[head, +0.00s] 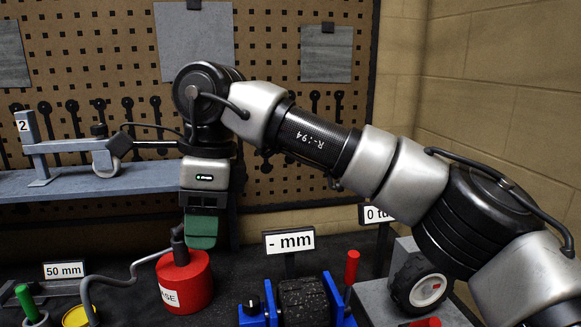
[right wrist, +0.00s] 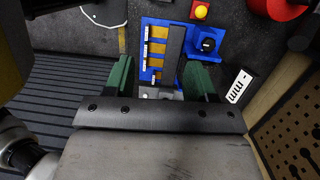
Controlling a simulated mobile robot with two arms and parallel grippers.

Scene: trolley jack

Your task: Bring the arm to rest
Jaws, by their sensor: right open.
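My right arm reaches across the head view from the right, with its forearm bent down at the left end. My right gripper (head: 203,229) points down with green fingers, at or just above the top of a red can (head: 184,282) in that view. I cannot tell whether they touch. In the right wrist view the right gripper (right wrist: 162,84) is open, its two green fingers apart with nothing held between them. A blue frame (right wrist: 186,45) lies beyond the fingertips there. The blue frame (head: 250,318) holding a black ribbed block (head: 303,303) is at the bottom of the head view. My left gripper is out of view.
A grey shelf (head: 90,184) carries a bracket marked 2 (head: 27,124). A "- mm" sign (head: 289,241) and red post (head: 351,267) stand right of the can. A black wheel (head: 420,286) is below my arm. A pegboard (head: 270,50) closes the back.

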